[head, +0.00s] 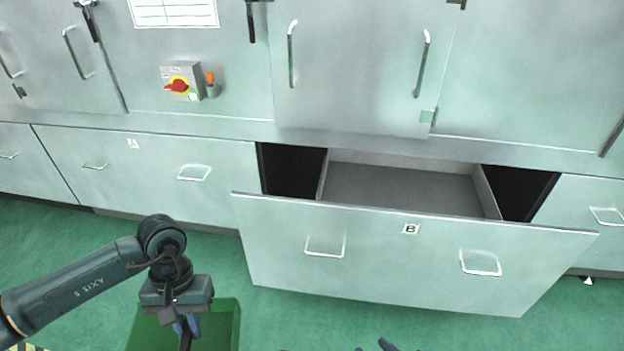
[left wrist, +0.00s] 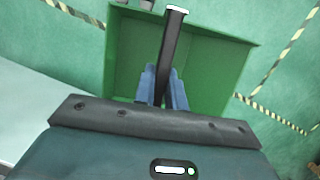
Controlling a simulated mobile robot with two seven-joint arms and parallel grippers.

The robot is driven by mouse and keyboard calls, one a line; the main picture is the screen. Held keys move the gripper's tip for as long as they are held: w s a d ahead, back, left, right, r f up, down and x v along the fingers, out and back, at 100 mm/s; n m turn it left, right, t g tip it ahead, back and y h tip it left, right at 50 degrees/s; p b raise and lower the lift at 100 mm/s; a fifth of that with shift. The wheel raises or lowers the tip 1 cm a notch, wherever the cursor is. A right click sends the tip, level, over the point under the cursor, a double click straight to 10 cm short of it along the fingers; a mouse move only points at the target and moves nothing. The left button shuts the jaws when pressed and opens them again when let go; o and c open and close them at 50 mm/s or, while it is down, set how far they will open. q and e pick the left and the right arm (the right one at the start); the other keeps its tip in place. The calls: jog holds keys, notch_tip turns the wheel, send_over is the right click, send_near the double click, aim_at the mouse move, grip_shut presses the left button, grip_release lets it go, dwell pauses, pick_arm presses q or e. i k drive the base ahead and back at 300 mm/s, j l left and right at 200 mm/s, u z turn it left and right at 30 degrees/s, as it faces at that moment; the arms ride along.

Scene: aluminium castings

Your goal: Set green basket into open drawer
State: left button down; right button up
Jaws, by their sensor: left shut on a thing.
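The green basket (head: 228,325) is at the lower left of the head view, cut off by the bottom edge. It also fills the middle of the left wrist view (left wrist: 215,70), and its inside looks empty. My left gripper (head: 187,325) is shut on the basket's dark handle bar (left wrist: 171,50), with its blue fingers on either side. The open drawer B (head: 400,190) is pulled out to the right of the basket, and its grey inside looks empty.
The drawer front (head: 400,265) with two handles stands out over the green floor (head: 80,235). Closed drawer A (head: 135,170) is to its left. Closed cabinet doors (head: 355,60) and a red rotary switch (head: 178,86) are above. Floor lies clear between basket and drawer front.

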aim_at(395, 204)
jog(key=i+l+z, duration=0.15)
jog(key=l+z, duration=0.25)
jog(key=i+l+z, duration=0.2)
jog(key=l+z, duration=0.2)
jog(key=i+l+z, duration=0.1)
jog(key=i+l, duration=0.55)
jog(key=i, duration=0.3)
